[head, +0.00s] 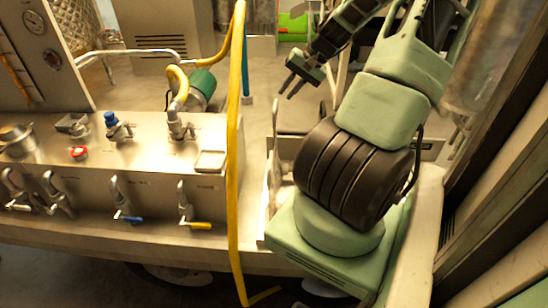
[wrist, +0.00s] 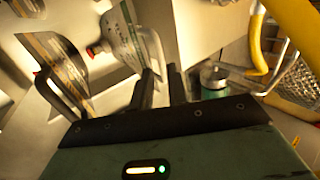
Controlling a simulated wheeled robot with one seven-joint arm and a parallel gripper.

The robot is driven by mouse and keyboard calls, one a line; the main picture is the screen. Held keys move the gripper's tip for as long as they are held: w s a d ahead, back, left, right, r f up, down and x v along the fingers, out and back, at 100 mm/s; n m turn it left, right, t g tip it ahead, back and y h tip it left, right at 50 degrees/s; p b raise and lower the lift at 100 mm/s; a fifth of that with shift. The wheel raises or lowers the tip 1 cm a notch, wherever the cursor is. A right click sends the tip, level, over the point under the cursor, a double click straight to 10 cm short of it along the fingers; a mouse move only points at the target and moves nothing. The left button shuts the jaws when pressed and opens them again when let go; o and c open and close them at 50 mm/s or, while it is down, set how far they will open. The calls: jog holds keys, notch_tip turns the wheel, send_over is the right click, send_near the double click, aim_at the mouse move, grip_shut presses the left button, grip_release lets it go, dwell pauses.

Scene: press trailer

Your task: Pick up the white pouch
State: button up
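No item in the head view is clearly the white pouch. In the wrist view, a pale, flat-sided item with green and dark stripes (wrist: 124,36) stands at upper centre, beyond my left finger; it may be the pouch, but I cannot be sure. A second striped item (wrist: 58,68) with a red bit at its edge is to its left. My gripper (wrist: 162,76) has its two dark fingers apart, with nothing visible held between them. In the head view my gripper (head: 292,90) hangs at upper centre, fingers apart, above the floor area behind the bench.
A metal bench (head: 140,150) with valves and pipes fills the left of the head view. A yellow hose (head: 234,150) runs upright between it and my arm. A green cylinder (head: 201,86) sits behind the bench; a similar one (wrist: 214,80) shows in the wrist view.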

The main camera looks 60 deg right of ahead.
aim_at(276, 104)
jog(key=x, duration=0.4)
jog(key=shift+p, duration=0.3)
jog(key=shift+d+p+x, duration=0.15)
jog(key=shift+p+x, duration=0.35)
jog(key=shift+x, duration=0.85)
jog(key=shift+d+p+x, duration=0.15)
jog(key=shift+p+x, duration=0.3)
jog(key=shift+x, duration=0.9)
jog(key=shift+w, duration=0.2)
grip_shut()
